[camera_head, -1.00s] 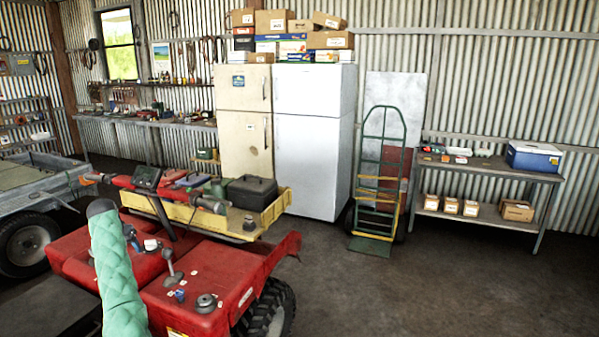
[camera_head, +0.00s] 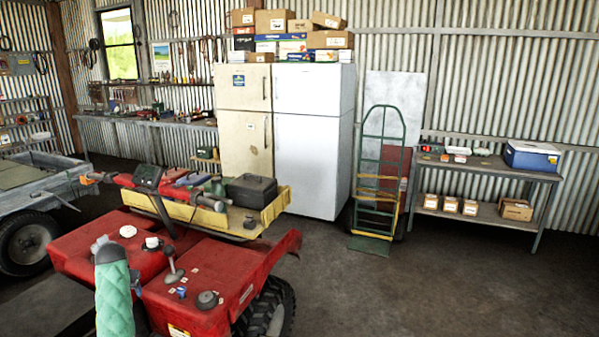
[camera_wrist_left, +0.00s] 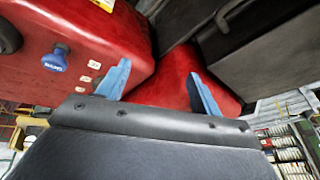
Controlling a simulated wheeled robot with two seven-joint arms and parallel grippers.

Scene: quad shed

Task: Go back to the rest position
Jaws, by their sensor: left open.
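In the left wrist view my left gripper (camera_wrist_left: 160,88) is open. Its two blue fingers stand apart with nothing between them, over red bodywork. In the head view a green quilted sleeve on my left arm (camera_head: 114,298) rises at the bottom left, in front of the red quad (camera_head: 205,290); the fingers cannot be made out there. A blue knob (camera_wrist_left: 55,59) on the red bodywork shows in the left wrist view, left of the fingers. My right gripper is in neither view.
A yellow rack with a black case (camera_head: 251,191) is on the quad. A grey trailer (camera_head: 62,178) stands at left. Fridges (camera_head: 307,150), a green hand truck (camera_head: 381,185) and a shelf bench (camera_head: 487,168) line the wall. Floor at right is clear.

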